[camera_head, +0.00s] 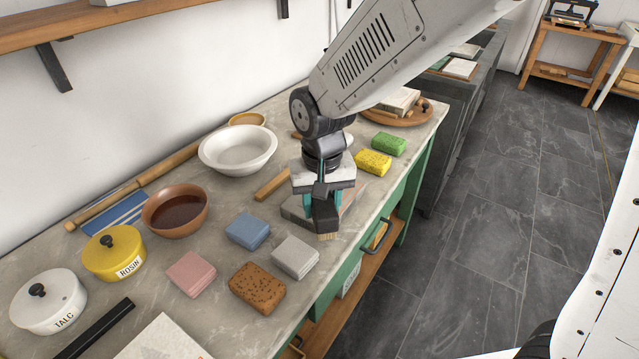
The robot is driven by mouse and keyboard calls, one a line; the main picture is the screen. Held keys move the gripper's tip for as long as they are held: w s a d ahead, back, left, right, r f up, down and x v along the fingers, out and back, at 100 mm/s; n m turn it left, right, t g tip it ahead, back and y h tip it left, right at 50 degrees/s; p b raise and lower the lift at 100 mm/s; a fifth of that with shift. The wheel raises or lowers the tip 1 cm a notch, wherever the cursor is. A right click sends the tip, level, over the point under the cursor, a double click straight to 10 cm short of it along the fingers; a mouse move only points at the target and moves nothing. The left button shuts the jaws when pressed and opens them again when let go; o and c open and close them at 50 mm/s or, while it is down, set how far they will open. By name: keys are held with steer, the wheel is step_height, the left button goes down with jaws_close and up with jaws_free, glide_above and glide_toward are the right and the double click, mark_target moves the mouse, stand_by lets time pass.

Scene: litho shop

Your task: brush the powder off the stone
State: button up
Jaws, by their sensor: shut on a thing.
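My gripper (321,200) points down over the right part of the worktop, with its teal fingers closed. I cannot tell whether the bristles touch the stone. Any powder on the stone is too small or too hidden to see. A pale slab with orange marks (165,340) is cut off at the bottom edge.
On the worktop (225,279) are a brown sponge (257,287), folded grey (295,257), blue (248,230) and pink (191,274) cloths, yellow (373,162) and green (389,144) sponges, a white bowl (238,150), a brown bowl (175,210), rosin (113,254) and talc (50,303) pots.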

steer(key=shift+r, duration=2.95)
